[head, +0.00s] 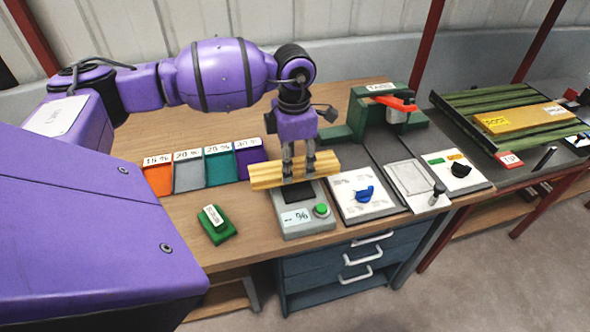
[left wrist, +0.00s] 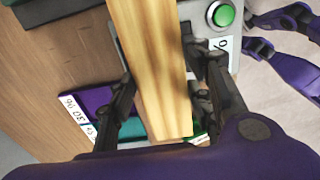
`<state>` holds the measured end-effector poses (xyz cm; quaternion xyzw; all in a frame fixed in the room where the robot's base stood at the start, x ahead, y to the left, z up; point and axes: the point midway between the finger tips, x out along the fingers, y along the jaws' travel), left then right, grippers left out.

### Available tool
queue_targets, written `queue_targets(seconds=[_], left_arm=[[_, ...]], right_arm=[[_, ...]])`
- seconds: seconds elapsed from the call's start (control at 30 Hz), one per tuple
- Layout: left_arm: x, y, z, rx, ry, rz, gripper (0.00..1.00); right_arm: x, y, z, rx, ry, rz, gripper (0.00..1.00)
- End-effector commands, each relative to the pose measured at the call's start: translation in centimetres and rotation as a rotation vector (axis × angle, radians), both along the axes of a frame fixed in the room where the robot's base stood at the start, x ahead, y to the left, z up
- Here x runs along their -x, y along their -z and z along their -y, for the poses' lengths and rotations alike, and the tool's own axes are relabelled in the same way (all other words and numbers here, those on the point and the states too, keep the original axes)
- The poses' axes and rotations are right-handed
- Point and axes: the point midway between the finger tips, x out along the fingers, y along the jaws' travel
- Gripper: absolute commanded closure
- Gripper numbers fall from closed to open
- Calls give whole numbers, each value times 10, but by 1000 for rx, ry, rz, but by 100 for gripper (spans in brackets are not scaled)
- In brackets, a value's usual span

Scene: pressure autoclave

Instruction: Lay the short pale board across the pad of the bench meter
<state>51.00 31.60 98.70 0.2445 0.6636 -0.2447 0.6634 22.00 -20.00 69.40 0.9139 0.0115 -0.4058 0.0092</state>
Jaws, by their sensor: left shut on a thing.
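The short pale board (head: 268,173) is a yellowish wooden bar, held level, crosswise over the back part of the bench meter (head: 301,226). My left gripper (head: 299,176) points down and is shut on the board near its middle. The left wrist view shows the board (left wrist: 152,60) between the two fingers (left wrist: 163,84). The meter has a dark pad (head: 299,196), a % display and a green button (head: 321,210). The board hides the pad's rear part. I cannot tell whether it touches the pad.
Coloured percent-marked swatches (head: 188,174) lie left of the meter. A green block with a white label (head: 216,224) lies at front left. A panel with a blue knob (head: 365,193) stands close on the right. A green stand with a red lever (head: 397,103) is behind it.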

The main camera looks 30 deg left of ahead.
Motion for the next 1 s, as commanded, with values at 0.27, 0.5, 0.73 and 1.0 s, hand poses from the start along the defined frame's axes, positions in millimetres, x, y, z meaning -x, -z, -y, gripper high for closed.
queue_targets(seconds=[0.27,0.5,0.73,1.0], left_arm=[[-5,31,0,2,-1,-2,88],[-5,36,0,0,0,1,88],[-5,41,0,1,0,-1,50],[-5,40,0,1,0,-1,35]], right_arm=[[1,1,3,7,-6,-4,100],[1,1,2,5,-4,-4,100],[1,2,0,-1,3,-4,100],[-3,-1,-2,-6,6,5,100]])
